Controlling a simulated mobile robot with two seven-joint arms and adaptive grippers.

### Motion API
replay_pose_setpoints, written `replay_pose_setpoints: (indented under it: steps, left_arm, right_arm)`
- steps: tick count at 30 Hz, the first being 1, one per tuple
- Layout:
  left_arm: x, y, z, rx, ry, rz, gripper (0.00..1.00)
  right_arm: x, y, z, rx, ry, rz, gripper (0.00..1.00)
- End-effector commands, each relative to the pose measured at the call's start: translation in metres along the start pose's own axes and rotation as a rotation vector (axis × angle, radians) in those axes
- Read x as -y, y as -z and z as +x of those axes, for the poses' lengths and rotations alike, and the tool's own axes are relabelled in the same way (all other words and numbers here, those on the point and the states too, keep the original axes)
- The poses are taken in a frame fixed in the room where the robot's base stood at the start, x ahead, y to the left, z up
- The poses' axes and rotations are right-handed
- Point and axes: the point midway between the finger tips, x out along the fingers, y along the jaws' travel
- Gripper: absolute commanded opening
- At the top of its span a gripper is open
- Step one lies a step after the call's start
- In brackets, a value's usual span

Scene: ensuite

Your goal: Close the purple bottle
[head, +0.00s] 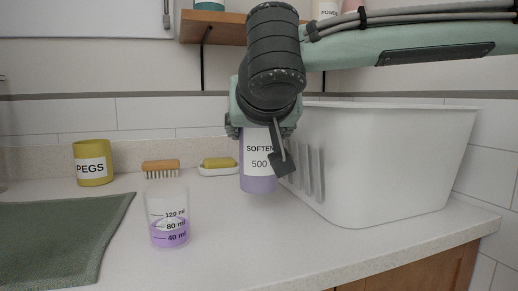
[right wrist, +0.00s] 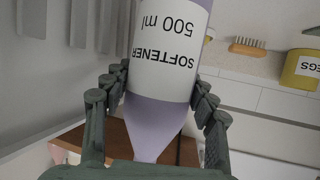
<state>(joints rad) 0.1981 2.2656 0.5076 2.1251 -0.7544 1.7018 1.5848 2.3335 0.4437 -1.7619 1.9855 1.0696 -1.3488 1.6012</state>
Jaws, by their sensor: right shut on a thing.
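The purple bottle (head: 258,183), with a white "SOFTENER 500 ml" label, is upright below my right gripper (head: 264,135). In the right wrist view the same bottle (right wrist: 155,125) appears inverted, between the two dark fingers of the right gripper (right wrist: 160,100), which are shut on its upper part. The bottle's top is hidden by the gripper in the head view and lies low in the wrist view, so I cannot tell whether a cap is on. I cannot tell whether its base touches the counter. No separate cap shows. My left gripper is not in view.
A clear measuring cup (head: 168,218) holds purple liquid on the counter (head: 225,250). A white basket (head: 390,165) stands close right of the bottle. A brush (head: 161,168), a soap dish (head: 219,170) and a yellow pegs pot (head: 92,155) are behind. A shelf (head: 220,27) hangs above.

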Motion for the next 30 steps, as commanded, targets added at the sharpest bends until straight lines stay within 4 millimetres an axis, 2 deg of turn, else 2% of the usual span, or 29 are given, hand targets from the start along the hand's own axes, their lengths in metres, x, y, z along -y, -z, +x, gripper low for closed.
replay_pose_setpoints:
  steps: [3, 9, 15, 21, 30]
  left_arm:
    - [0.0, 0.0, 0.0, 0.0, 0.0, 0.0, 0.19]
    - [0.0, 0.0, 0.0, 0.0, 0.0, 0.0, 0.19]
    - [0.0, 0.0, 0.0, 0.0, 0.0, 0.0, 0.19]
    - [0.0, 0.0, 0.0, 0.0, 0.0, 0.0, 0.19]
    - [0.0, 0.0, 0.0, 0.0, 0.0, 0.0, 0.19]
  right_arm:
    - [0.025, 0.01, -0.02, -0.003, 0.006, -0.002, 0.14]
    - [0.063, 0.025, -0.051, -0.003, 0.004, 0.0, 0.14]
    - [0.089, 0.037, -0.073, -0.002, 0.001, 0.0, 0.14]
    - [0.099, 0.041, -0.082, -0.002, -0.001, 0.001, 0.14]
    - [0.1, 0.042, -0.083, -0.003, 0.0, 0.001, 0.14]
